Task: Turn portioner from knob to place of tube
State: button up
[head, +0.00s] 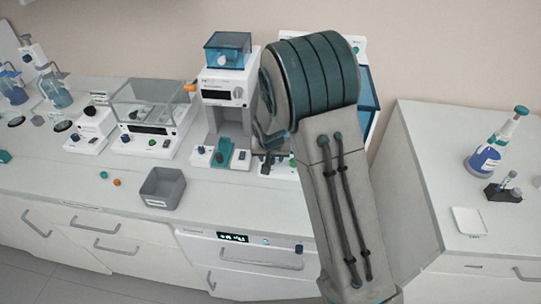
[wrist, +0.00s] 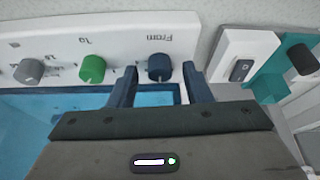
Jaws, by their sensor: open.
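In the wrist view the portioner's white panel carries a row of knobs. The from knob (wrist: 159,67) is dark blue, with the print "From" beside it. The to knob (wrist: 92,69) is green, and a grey knob (wrist: 29,72) sits further left. The print appears upside down. My gripper (wrist: 160,70) is open, with one finger on each side of the from knob; I cannot tell whether they touch it. A translucent blue surface (wrist: 25,115) lies below the panel.
A white machine with a teal hopper (head: 228,52) stands left of my arm. A grey bin (head: 163,188) and a clear-lidded balance (head: 150,115) stand further left. In the wrist view a switch block (wrist: 243,62) and teal part (wrist: 270,85) are close to the right finger.

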jog(key=shift+c, duration=0.4)
grip_shut()
jog(key=shift+f+n+b, duration=0.1)
jog(key=shift+n+b, duration=0.2)
jog(key=shift+b, duration=0.2)
jog(key=shift+n+b, duration=0.3)
jog(key=shift+d+n+y+b, duration=0.2)
jog(key=shift+n+y+b, duration=0.45)
jog(key=shift+n, duration=0.35)
jog(key=shift+n+g+y, duration=0.3)
jog(key=shift+n+y, duration=0.55)
jog(key=shift+n, duration=1.55)
